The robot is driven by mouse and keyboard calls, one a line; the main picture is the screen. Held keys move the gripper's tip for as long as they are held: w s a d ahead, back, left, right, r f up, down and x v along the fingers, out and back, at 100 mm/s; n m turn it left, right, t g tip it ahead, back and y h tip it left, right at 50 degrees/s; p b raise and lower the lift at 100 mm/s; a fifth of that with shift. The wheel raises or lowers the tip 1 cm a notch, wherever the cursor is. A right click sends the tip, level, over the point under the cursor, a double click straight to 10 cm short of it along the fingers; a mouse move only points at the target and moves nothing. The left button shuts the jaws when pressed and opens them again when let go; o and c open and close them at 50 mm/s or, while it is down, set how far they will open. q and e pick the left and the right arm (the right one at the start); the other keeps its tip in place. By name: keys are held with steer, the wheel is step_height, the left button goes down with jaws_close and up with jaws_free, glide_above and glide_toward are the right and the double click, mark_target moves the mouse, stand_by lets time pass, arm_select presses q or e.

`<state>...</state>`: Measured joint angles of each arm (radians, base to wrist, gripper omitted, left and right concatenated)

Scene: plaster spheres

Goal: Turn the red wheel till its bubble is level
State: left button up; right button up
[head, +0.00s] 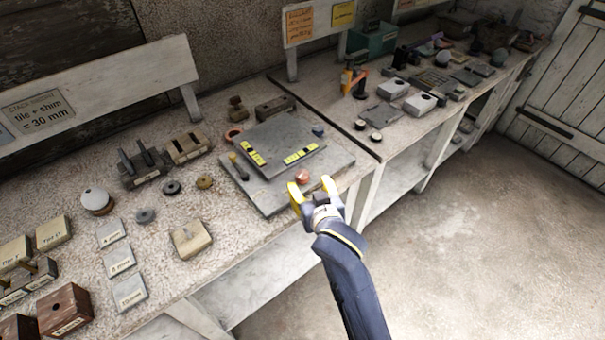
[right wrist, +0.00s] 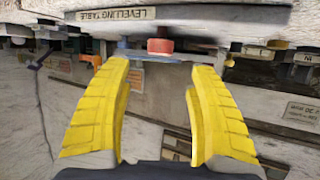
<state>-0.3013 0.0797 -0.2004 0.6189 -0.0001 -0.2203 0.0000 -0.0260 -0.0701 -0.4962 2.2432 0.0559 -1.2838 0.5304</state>
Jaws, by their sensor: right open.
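The red wheel (head: 302,177) sits at the front corner of the grey levelling table (head: 283,146). It also shows in the right wrist view (right wrist: 160,46), just beyond and between the fingertips. My right gripper (head: 311,187) is open, with its yellow fingers apart at the bench's front edge, close to the red wheel; I cannot tell if they touch it. Two yellow bubble vials, one on the left (head: 252,153) and one on the right (head: 300,154), lie on the plate; their bubbles are too small to read. A blue wheel (head: 318,130) is at the back right corner. My left gripper is out of view.
Wooden blocks (head: 190,239), a white knob (head: 95,199) and several grey plates (head: 122,261) stand on the bench to the left. A second bench (head: 405,110) holding tools and white blocks continues to the right. The floor in front (head: 480,240) is clear.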

mark_target(303, 175)
steer(key=x, duration=0.8)
steer(key=shift+w, duration=0.25)
steer(key=c, duration=1.2)
